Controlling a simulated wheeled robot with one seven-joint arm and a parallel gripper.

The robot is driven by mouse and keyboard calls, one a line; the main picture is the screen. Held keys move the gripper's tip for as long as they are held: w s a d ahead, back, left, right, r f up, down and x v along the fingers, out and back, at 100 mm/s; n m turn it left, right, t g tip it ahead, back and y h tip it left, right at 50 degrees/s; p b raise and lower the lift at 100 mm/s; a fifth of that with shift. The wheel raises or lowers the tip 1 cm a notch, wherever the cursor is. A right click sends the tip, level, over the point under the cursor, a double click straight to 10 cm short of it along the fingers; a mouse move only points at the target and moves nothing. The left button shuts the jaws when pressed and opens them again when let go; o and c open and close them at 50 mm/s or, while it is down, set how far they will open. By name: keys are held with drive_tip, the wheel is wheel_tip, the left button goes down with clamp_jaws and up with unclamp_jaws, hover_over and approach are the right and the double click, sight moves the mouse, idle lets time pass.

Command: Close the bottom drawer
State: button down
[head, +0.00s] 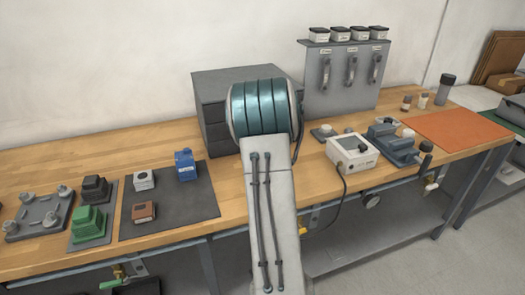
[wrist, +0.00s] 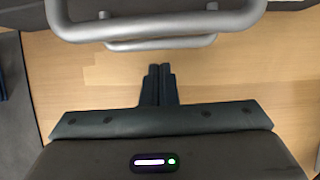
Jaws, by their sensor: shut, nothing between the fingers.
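The dark grey drawer cabinet (head: 230,85) stands at the back of the workbench in the head view. My arm hides most of its front, so I cannot see there how far any drawer is out. In the wrist view a large grey bar handle (wrist: 150,27) crosses the top, with a smaller one (wrist: 165,43) showing beneath it. I cannot tell for certain which drawer each belongs to. My gripper (wrist: 160,70) is shut and empty, its fingertips pointing at the handles and appearing a little short of them. My gripper is hidden in the head view.
The wooden bench (head: 110,157) has a dark mat (head: 200,207) with small blocks left of my arm. A grey panel with handles (head: 325,95) stands right of the cabinet. A white box device (head: 352,155) and an orange mat (head: 460,128) lie farther right.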

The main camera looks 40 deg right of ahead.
drive_tip(key=shift+s+a+f, duration=0.15)
drive_tip(key=shift+s, duration=0.45)
drive_tip(key=shift+s+a+f, duration=0.1)
drive_tip(key=shift+s+a, duration=0.05)
drive_tip(key=shift+s, duration=0.4)
drive_tip(key=v, duration=1)
drive_tip(key=shift+p, duration=0.3)
drive_tip(key=shift+s+r, duration=0.1)
drive_tip(key=shift+s, duration=0.05)
drive_tip(key=s+a+r+n+y+p, duration=0.15)
drive_tip(key=s+a+n, duration=0.25)
drive_tip(key=a+n, duration=0.6)
drive_tip(key=s+a+r+n+y, duration=0.1)
drive_tip(key=s+a+r+n, duration=0.25)
drive_tip(key=a+n, duration=0.65)
drive_tip(key=s+a+f+n+g, duration=0.1)
drive_tip(key=s+a+n, duration=0.4)
drive_tip(key=s+n, duration=0.3)
drive_tip(key=s+a+f+n+g+h, duration=0.1)
drive_tip(key=s+a+n, duration=0.5)
drive_tip(key=n, duration=0.5)
drive_tip(key=shift+s+a+f+p, duration=0.2)
drive_tip(key=shift+s+p, duration=0.1)
drive_tip(key=shift+s, duration=0.65)
